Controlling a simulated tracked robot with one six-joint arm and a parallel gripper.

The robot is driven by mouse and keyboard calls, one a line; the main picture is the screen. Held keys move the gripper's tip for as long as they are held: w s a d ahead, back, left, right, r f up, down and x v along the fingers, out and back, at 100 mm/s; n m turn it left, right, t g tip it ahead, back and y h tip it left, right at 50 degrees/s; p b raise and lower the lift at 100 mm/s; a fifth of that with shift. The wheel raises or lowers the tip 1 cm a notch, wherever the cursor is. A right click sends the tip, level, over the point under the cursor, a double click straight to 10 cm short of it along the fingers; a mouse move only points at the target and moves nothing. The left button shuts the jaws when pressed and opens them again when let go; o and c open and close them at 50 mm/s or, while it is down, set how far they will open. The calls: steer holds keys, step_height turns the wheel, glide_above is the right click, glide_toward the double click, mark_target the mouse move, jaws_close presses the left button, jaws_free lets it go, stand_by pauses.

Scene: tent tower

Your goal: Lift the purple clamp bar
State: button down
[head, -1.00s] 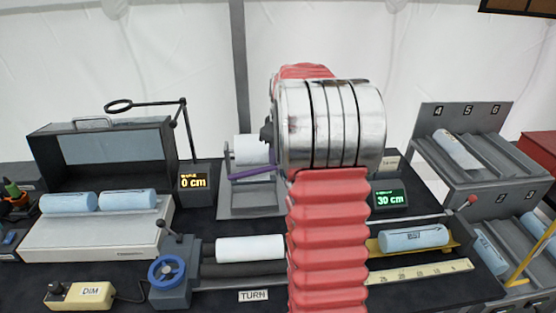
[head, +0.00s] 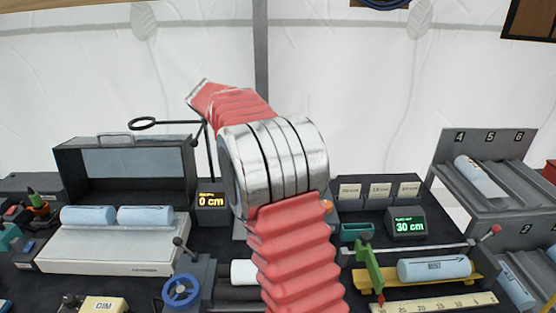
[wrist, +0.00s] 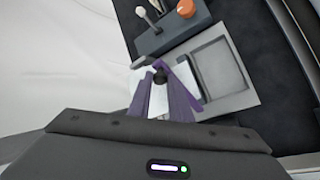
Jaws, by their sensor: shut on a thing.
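In the head view my silver wrist joint and red arm hide the gripper, the bar and most of the holder.
A case with a screen (head: 125,172) and two blue rolls (head: 88,215) stand at left. A blue handwheel (head: 181,291) is at front. At right are a green clamp (head: 368,266), a blue roll on a yellow tray (head: 434,268), a 30 cm display (head: 405,226) and a numbered rack (head: 480,150).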

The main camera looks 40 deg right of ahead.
steer(key=shift+w+a+r+g+h, duration=0.15)
steer(key=shift+w+a+g+h, duration=0.25)
steer(key=shift+a, duration=0.3)
steer(key=shift+w+a+r+g+h, duration=0.2)
steer(key=shift+w+a+h, duration=0.25)
steer(key=shift+a, duration=0.25)
steer(key=c, duration=1.6)
jaws_free()
steer(key=shift+c, duration=0.2)
steer(key=shift+w+r, duration=0.1)
steer(key=v, duration=1.3)
steer(key=shift+a+r, duration=0.15)
steer(key=shift+r, duration=0.1)
